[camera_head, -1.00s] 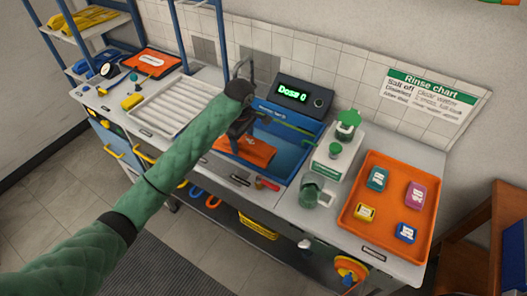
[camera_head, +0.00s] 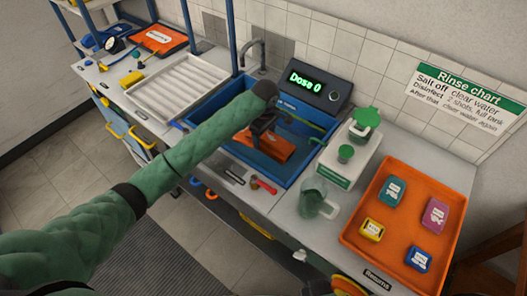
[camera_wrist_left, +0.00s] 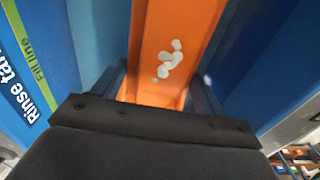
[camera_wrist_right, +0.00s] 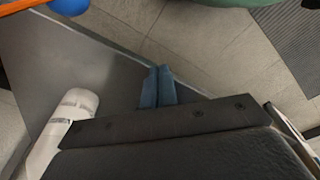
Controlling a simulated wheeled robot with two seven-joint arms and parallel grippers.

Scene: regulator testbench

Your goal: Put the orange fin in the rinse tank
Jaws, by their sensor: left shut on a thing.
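The orange fin (camera_head: 270,152) is inside the blue rinse tank (camera_head: 303,166) in the head view, below the tank's rim. My left gripper (camera_head: 260,132) reaches down into the tank and is shut on the fin. In the left wrist view the fin (camera_wrist_left: 168,60) shows pale spots and runs between my fingers, with the tank's blue wall (camera_wrist_left: 75,40) and its "Fill line" label beside it. Whether the fin touches the tank floor is hidden. My right gripper (camera_wrist_right: 158,84) shows only in the right wrist view, its fingertips together with nothing between them.
A faucet (camera_head: 256,50) and a dose display (camera_head: 316,83) stand behind the tank. A white ribbed tray (camera_head: 176,84) lies left. Small tools (camera_head: 234,174) lie in front.

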